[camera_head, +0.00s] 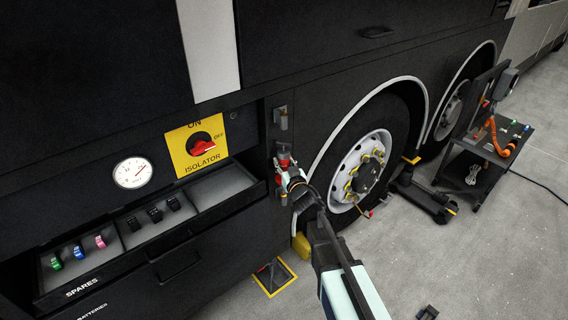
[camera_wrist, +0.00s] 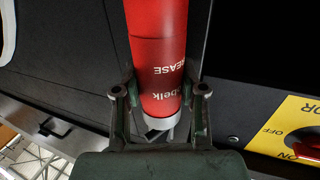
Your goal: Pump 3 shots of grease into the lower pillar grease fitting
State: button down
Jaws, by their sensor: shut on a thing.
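A red grease cylinder (camera_wrist: 158,60) with white lettering, including "GREASE", and a pale end cap fills the upper middle of the wrist view. My gripper (camera_wrist: 161,95) is shut on it, with one finger on each side near the capped end. In the head view my gripper (camera_head: 291,178) is at the dark pillar between the tray bay and the wheel arch. A small red part of the cylinder (camera_head: 284,158) shows just above it. A grey bracket (camera_head: 280,117) sits higher on the pillar. I cannot make out the lower grease fitting; my gripper may hide it.
A yellow isolator panel (camera_head: 197,143) with a red switch and a round gauge (camera_head: 132,172) are left of the pillar. An open spares tray (camera_head: 100,262) juts out below. The wheel (camera_head: 363,170) and a black cart (camera_head: 485,150) are right.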

aim_at(284, 150)
jog(key=shift+f+b, duration=0.5)
jog(key=shift+f, duration=0.2)
dwell(0.3)
jog(key=shift+r+p, duration=1.05)
jog(key=shift+p, duration=0.1)
dwell(0.7)
jog(key=shift+f+b, duration=0.65)
jog(key=shift+f, duration=0.4)
dwell(1.6)
jog(key=shift+r+p, duration=1)
jog(key=shift+r, duration=0.05)
dwell(0.5)
jog(key=shift+r+p, duration=1.95)
jog(key=shift+r, duration=0.5)
